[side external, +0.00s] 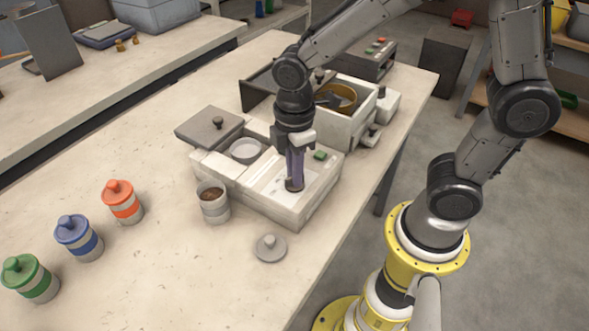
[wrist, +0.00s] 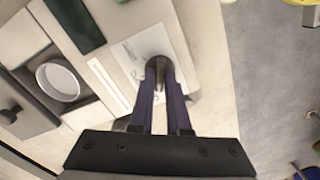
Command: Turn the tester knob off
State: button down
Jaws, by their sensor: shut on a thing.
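The tester (side external: 308,215) is a low white box near the table's front edge, with a pale panel and a small green display (side external: 320,155). My gripper (side external: 294,182) points down over this panel, its purple fingers shut on the small dark tester knob (side external: 293,187). In the wrist view, the fingers (wrist: 160,68) close around the dark knob (wrist: 158,80) on the white panel (wrist: 140,50). The fingers hide much of the knob, and I cannot tell which setting it points to.
A white dish (side external: 245,150) sits in the box's left part, beside a grey lid (side external: 218,125). A pellet-filled cup (side external: 213,203) and a loose round lid (side external: 269,248) stand nearby. A white machine (side external: 350,125) stands behind. Orange, blue and green jars are at left.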

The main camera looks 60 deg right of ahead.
jog(key=shift+r, duration=0.1)
jog(key=c, duration=0.9)
grip_release()
notch_tip(320, 180, up, 14)
jog(key=shift+f, duration=0.15)
jog(key=s+d+r+m+t, duration=0.3)
jog(key=s+d+m, duration=0.1)
jog(key=s+d, duration=0.25)
jog(key=s+f+m+t, duration=0.1)
jog(key=m, duration=0.1)
jog(key=s+f+m, duration=0.2)
jog(key=m, duration=0.1)
jog(key=s+f+m+t, duration=0.1)
jog(key=m, duration=0.2)
jog(key=shift+s+d+f+t, duration=0.3)
jog(key=shift+d, duration=0.1)
